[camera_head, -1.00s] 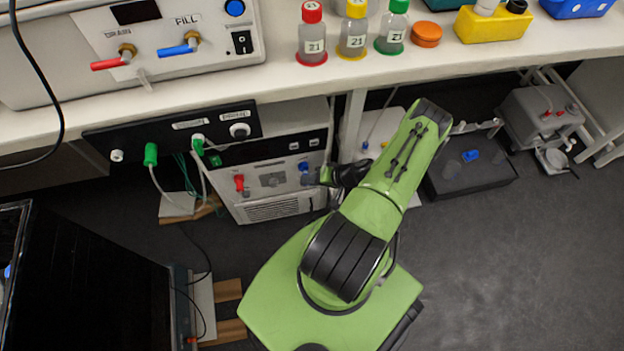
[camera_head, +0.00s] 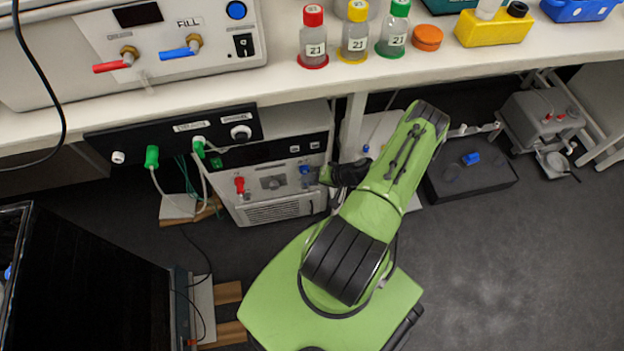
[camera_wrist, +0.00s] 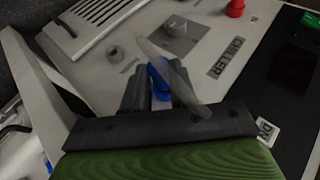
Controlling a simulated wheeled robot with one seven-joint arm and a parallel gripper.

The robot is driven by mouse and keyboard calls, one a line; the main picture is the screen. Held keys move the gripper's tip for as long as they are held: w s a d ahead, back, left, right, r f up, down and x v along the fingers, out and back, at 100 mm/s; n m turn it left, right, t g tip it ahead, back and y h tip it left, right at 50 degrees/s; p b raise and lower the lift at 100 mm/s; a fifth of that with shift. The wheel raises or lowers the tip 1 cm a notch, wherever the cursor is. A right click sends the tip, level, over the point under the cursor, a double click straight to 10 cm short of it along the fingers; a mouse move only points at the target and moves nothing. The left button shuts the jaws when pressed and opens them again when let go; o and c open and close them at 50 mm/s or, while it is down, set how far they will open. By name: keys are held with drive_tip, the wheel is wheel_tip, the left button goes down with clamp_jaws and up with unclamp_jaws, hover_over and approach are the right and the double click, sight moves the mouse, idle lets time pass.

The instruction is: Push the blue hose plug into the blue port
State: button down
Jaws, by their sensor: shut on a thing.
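My gripper (camera_wrist: 160,88) is shut on the blue hose plug (camera_wrist: 158,74), which shows between the two dark fingers in the wrist view. The plug is close to the pale chiller front (camera_wrist: 205,58). In the head view my gripper (camera_head: 324,175) is at the right side of the chiller (camera_head: 285,207), beside a small blue part (camera_head: 304,169); I cannot tell whether that is the plug or the port. In the wrist view a grey round fitting (camera_wrist: 115,53) is on the panel to the upper left of the plug. The plug's contact with any port is hidden.
A red fitting (camera_head: 239,184) and a square grey dial (camera_wrist: 178,27) are on the chiller front. Green plugs with hoses (camera_head: 151,157) hang from the black panel at left. The bench (camera_head: 310,82) overhangs the chiller. Open floor (camera_head: 520,260) lies at right.

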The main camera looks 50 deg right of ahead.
drive_tip(key=shift+w+d, duration=0.35)
drive_tip(key=shift+w, duration=0.15)
idle(0.6)
drive_tip(key=c, duration=0.8)
unclamp_jaws()
drive_tip(key=shift+s+a, duration=0.1)
